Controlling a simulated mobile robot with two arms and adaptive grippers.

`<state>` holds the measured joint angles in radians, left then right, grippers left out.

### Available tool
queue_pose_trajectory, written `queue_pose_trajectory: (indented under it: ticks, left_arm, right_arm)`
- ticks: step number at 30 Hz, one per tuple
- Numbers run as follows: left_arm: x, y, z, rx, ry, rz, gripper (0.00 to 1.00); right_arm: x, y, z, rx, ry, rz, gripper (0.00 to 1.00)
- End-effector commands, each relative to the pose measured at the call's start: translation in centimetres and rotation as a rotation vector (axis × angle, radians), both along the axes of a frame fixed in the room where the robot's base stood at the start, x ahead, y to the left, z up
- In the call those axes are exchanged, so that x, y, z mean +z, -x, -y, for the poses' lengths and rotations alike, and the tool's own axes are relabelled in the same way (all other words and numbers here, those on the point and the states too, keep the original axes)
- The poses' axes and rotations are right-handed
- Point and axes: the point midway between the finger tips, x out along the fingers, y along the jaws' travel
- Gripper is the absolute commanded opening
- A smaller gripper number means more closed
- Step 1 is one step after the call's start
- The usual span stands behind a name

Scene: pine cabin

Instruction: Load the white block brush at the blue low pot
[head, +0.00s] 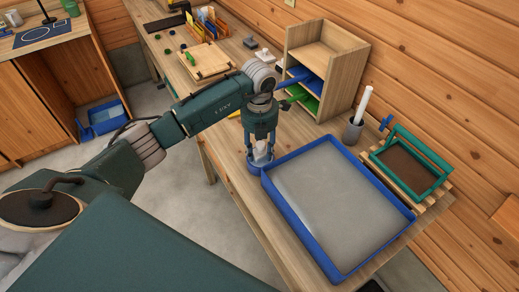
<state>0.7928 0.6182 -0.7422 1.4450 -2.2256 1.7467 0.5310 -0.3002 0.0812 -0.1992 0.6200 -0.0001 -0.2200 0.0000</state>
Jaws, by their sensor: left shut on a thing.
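My left gripper (262,148) points straight down at the near left corner of the blue tray. It is shut on a small white thing, the white block brush (261,157), mostly hidden between the fingers. The blue low pot (254,168) stands on the bench right under the gripper, beside the tray's corner. The brush's lower end is at the pot; I cannot tell whether it touches the inside. My right gripper is not in view.
A large blue-rimmed tray (341,272) with a grey floor fills the bench's front. Right of it are a grey cup (353,131) with a white roll and a green-framed box (411,163). A wooden shelf (339,78) stands behind. A wooden board (205,62) lies further back.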

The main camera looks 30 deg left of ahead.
Motion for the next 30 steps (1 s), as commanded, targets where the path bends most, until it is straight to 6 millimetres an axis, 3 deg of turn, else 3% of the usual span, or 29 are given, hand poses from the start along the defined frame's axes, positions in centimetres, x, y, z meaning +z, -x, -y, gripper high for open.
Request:
queue_pose_trajectory:
  ticks: [8,30]
  left_arm:
    - [0.1,0.1,0.0,0.000,0.000,-0.004,0.13]
    - [6.1,0.1,0.0,-0.001,0.000,-0.001,0.13]
  right_arm:
    - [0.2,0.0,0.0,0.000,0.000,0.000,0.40]
    - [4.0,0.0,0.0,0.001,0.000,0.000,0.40]
